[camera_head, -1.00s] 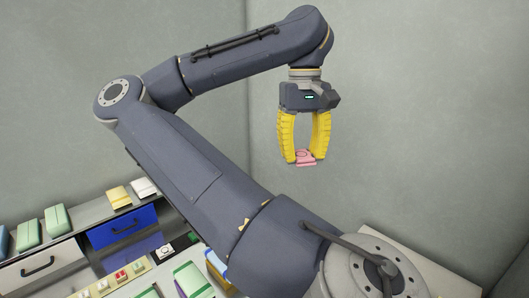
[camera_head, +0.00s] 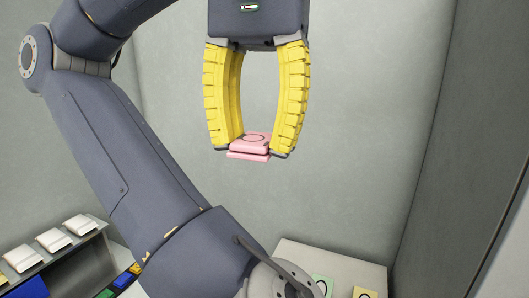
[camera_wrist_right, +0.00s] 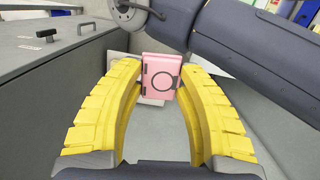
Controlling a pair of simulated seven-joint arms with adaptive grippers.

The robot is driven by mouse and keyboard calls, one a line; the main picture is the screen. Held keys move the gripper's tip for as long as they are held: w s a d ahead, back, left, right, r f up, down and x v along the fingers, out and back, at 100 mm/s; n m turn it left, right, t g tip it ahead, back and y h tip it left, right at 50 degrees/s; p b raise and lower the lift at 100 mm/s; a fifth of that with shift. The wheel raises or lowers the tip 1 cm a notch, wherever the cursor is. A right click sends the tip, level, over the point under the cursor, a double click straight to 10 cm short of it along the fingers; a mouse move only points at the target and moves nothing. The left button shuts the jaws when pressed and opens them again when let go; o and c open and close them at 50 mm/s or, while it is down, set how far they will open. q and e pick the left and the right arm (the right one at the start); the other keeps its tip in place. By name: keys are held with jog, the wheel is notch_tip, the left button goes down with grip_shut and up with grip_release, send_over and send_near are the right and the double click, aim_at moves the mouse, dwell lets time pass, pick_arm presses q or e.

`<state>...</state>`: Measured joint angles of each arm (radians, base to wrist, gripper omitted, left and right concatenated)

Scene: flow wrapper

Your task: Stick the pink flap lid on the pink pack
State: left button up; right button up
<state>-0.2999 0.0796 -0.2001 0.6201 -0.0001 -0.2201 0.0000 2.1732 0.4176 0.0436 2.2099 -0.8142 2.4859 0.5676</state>
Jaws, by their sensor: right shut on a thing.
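My right gripper (camera_head: 250,150) has yellow fingers and is shut on a small pink lid (camera_head: 253,138) with a dark ring on its face. It holds the lid high in the air, well above the surfaces. In the right wrist view the pink lid (camera_wrist_right: 160,78) sits between the two fingertips, ring facing the camera. A second pink layer shows just under it in the head view; I cannot tell whether it is a separate part. No separate pink pack can be made out in these frames. My left gripper is not in view.
A pale table (camera_head: 340,262) at the bottom right carries a green piece (camera_head: 323,284) and a yellow piece (camera_head: 365,292), each with a ring. A grey wall is behind.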

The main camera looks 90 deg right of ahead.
jog(key=w+a+r+m, duration=0.25)
jog(key=w+a, duration=0.25)
jog(key=a, duration=0.3)
jog(key=w+a+r+m, duration=0.1)
jog(key=w+a+m, duration=0.2)
jog(key=w+a, duration=0.45)
jog(key=w+a+f+m+t+h, duration=0.1)
jog(key=w+a+f+m, duration=0.2)
jog(key=w+a+f, duration=0.45)
jog(key=w+a+f+m, duration=0.2)
jog(key=w+a+m, duration=0.25)
jog(key=w, duration=0.55)
jog(key=w+a+f+m, duration=0.1)
jog(key=w+f+m, duration=0.1)
jog(key=w+f, duration=0.65)
jog(key=w+a+f+m, duration=0.1)
jog(key=w+a+f, duration=0.1)
jog(key=w+f, duration=0.65)
jog(key=w+d+f+m, duration=0.1)
jog(key=f, duration=0.8)
jog(key=w+d+f+m, duration=0.1)
jog(key=f, duration=0.8)
jog(key=w+d+f+m, duration=0.1)
jog(key=d+f, duration=0.1)
jog(key=f, duration=0.7)
jog(key=shift+w+f+h, duration=0.15)
jog(key=shift+f+h, duration=0.05)
jog(key=shift+h, duration=0.2)
jog(key=shift+d+f, duration=0.15)
jog(key=shift+f, duration=3.1)
